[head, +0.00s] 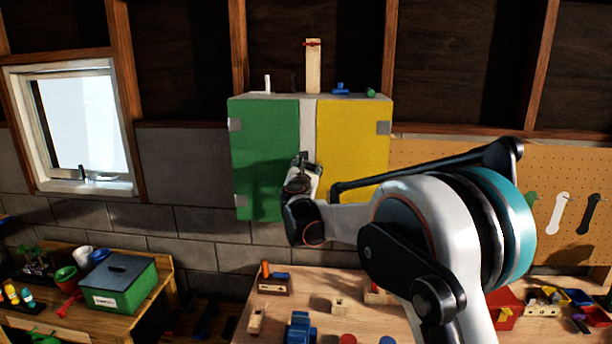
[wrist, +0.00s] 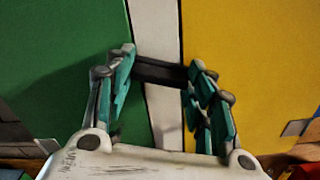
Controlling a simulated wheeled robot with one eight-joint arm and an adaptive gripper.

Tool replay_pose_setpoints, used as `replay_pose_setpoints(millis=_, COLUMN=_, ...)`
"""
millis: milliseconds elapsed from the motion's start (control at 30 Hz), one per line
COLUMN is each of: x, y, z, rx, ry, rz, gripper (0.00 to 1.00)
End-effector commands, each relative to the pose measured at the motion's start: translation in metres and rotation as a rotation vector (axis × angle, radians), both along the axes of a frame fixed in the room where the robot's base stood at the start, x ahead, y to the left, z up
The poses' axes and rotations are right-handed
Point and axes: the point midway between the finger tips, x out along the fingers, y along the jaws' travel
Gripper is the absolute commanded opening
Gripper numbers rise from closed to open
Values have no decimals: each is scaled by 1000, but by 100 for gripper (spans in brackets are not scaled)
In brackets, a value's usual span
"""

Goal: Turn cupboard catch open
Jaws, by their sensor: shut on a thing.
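The cupboard hangs on the wall, with a green door (head: 268,140) on the left and a yellow door (head: 350,140) on the right, and a pale strip (head: 308,122) between them. Both doors look closed. The catch (wrist: 160,72) is a dark bar lying nearly level across the pale strip in the wrist view. My gripper (wrist: 160,80) is shut on the catch, with one teal finger at each end of the bar. In the head view my gripper (head: 303,168) is in front of the strip and hides most of the catch.
Small items and an upright wooden piece (head: 313,65) stand on the cupboard top. Below is a workbench (head: 290,310) with wooden toys. A green box (head: 115,285) sits on the bench at left. A pegboard (head: 420,160) is at right.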

Motion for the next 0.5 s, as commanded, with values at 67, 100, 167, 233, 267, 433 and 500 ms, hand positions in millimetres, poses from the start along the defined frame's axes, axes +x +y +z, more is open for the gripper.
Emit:
replay_pose_setpoints(millis=67, x=0, y=0, z=-3, rx=72, ry=-2, rz=0, gripper=26)
replay_pose_setpoints(millis=100, x=0, y=0, z=-3, rx=111, ry=-4, rz=0, gripper=26)
replay_pose_setpoints(millis=167, x=0, y=0, z=-3, rx=168, ry=-6, rz=0, gripper=26)
replay_pose_setpoints(millis=233, x=0, y=0, z=-3, rx=235, ry=-8, rz=0, gripper=26)
replay_pose_setpoints(millis=267, x=0, y=0, z=-3, rx=263, ry=-9, rz=0, gripper=26)
replay_pose_setpoints(millis=433, x=0, y=0, z=-3, rx=425, ry=-14, rz=0, gripper=26)
replay_pose_setpoints(millis=500, x=0, y=0, z=-2, rx=492, ry=-17, rz=0, gripper=26)
